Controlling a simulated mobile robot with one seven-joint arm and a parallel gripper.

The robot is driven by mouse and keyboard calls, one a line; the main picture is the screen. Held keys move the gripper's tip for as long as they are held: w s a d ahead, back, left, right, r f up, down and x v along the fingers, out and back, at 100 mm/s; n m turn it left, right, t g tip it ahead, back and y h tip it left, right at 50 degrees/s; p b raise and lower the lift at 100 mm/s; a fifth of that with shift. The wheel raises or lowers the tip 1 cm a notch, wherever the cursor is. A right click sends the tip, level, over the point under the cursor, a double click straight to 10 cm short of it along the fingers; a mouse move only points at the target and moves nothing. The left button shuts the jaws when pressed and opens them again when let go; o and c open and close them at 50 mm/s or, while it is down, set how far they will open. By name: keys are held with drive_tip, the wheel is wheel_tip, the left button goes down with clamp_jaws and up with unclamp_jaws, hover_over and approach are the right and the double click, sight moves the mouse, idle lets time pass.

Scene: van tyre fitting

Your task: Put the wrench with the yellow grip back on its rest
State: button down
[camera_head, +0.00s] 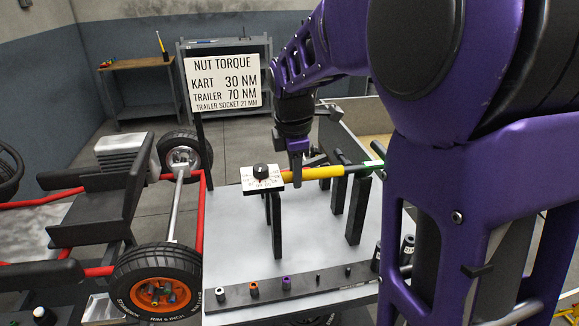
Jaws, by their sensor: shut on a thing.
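The wrench with the yellow grip (318,173) lies about level above the grey bench, its dark shaft running right toward a green-marked end. My gripper (297,172) points down and is shut on the yellow grip near its left end. Black upright posts stand under and beside the wrench: one at the left (276,225) and others at the right (357,210); they look like its rest. I cannot tell whether the wrench touches the posts. My arm hides part of the area at the right.
A white dial box (263,179) sits at the wrench's left end. A black rail with several sockets (286,284) runs along the front of the grey bench (312,240). A torque sign (224,82) stands behind. A kart with an orange-rimmed wheel (156,291) is at the left.

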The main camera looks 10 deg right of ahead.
drive_tip(key=shift+s+b+x, duration=0.25)
drive_tip(key=shift+b+x, duration=0.5)
drive_tip(key=shift+x, duration=0.25)
drive_tip(key=c, duration=0.7)
unclamp_jaws()
drive_tip(key=shift+a, duration=0.1)
drive_tip(key=shift+o, duration=0.8)
drive_tip(key=shift+f, duration=0.1)
drive_tip(key=shift+f, duration=0.1)
